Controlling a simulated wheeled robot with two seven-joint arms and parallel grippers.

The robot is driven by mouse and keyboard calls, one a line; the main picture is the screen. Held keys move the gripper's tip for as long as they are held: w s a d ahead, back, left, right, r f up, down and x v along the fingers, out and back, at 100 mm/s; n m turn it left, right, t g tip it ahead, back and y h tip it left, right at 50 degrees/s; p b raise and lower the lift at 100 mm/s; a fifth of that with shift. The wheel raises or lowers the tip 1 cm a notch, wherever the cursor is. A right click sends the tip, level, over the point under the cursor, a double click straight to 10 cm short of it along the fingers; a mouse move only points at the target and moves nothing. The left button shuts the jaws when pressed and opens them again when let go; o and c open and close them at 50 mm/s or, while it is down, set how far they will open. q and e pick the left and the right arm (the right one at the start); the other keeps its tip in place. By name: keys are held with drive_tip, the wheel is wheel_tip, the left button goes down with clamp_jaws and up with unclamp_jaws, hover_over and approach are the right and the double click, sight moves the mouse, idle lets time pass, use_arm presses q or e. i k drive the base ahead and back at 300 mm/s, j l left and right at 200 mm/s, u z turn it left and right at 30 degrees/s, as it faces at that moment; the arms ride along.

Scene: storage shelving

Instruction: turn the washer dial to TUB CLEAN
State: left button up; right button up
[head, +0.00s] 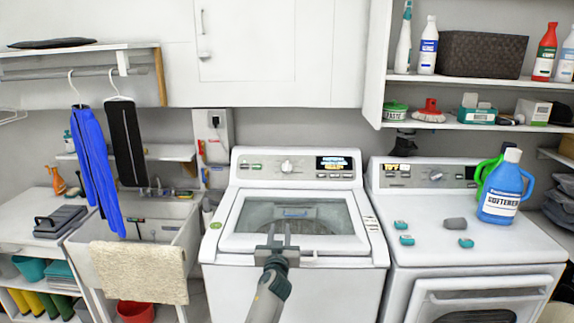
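The washer (219,262) stands in the middle, white, with a glass-windowed lid that is down. Its round silver dial (287,167) sits on the back control panel, left of the lit display (334,163). The lettering around the dial is too small to read. My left gripper (279,230) is in front of the lid's front edge, nearer to me and lower in the picture than the dial. Its two fingers point toward the panel with a gap between them, and nothing is held. It does not touch the dial. My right gripper is not in view.
The dryer (400,237) stands to the right, with its own similar knob (436,174), a blue softener bottle (503,188) and small teal items on top. A utility sink (158,216) with a towel is at the left. White cabinets hang above. The space before the washer panel is clear.

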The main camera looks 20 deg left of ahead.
sight(286, 167)
drive_tip(key=i+j, duration=0.15)
drive_tip(key=i, duration=0.2)
drive_tip(key=i+j, duration=0.15)
drive_tip(key=i, duration=0.25)
drive_tip(key=i+j, duration=0.15)
drive_tip(key=i, duration=0.2)
drive_tip(key=i+j, duration=0.5)
drive_tip(key=i, duration=0.15)
